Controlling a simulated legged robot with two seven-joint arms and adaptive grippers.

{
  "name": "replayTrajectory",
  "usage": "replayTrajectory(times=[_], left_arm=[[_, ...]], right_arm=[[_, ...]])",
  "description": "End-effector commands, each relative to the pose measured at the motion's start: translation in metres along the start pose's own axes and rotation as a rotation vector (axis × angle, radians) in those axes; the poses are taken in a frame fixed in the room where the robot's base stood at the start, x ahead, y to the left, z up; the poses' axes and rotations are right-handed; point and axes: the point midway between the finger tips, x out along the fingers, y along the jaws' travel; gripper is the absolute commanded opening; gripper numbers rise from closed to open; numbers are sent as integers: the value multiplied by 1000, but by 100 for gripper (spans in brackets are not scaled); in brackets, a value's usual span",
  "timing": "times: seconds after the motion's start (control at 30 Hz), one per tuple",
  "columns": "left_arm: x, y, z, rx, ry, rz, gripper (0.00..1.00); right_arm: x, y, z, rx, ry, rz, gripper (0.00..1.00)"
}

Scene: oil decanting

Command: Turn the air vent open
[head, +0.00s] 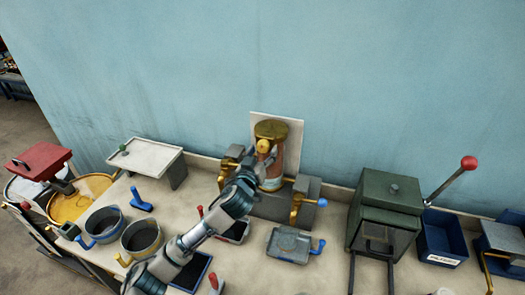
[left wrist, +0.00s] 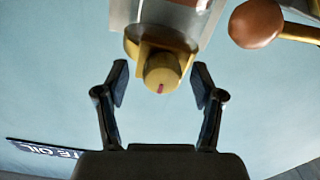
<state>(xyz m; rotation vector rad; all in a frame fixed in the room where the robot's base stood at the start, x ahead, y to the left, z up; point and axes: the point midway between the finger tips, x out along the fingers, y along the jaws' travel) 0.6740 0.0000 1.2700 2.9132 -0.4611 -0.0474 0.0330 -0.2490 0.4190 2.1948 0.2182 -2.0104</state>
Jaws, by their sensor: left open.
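The likely air vent is a round yellow knob (head: 263,146) on the front of the upright brass-and-copper vessel (head: 270,130), against the back wall. In the left wrist view, the knob (left wrist: 162,70) has a small red mark and sits between the fingertips. My left gripper (head: 258,158) reaches up to the vessel. It also shows in the left wrist view (left wrist: 160,80), open, with one finger on each side of the knob and gaps between. The right gripper is not in view.
Grey blocks with brass and blue handles (head: 307,190) flank the vessel. A dark green box (head: 385,215) with a red-knobbed lever stands right, beside a blue bin (head: 443,238). Two pots (head: 142,236) and a white tray table (head: 145,156) are left. A brown ball-ended handle (left wrist: 256,24) is near my wrist.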

Motion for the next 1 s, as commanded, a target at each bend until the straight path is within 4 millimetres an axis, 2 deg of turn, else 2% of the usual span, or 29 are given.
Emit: replayTrajectory(times=[0.3,0.37,0.53,0.57,1.0], left_arm=[[3,0,0,0,1,0,68],[3,0,0,0,0,0,55],[3,0,0,0,0,0,13],[3,0,0,0,0,0,8],[4,-1,0,77,-3,-1,8]], right_arm=[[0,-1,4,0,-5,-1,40],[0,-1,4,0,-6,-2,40],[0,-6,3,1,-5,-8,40],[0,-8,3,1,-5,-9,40],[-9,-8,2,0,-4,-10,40]])
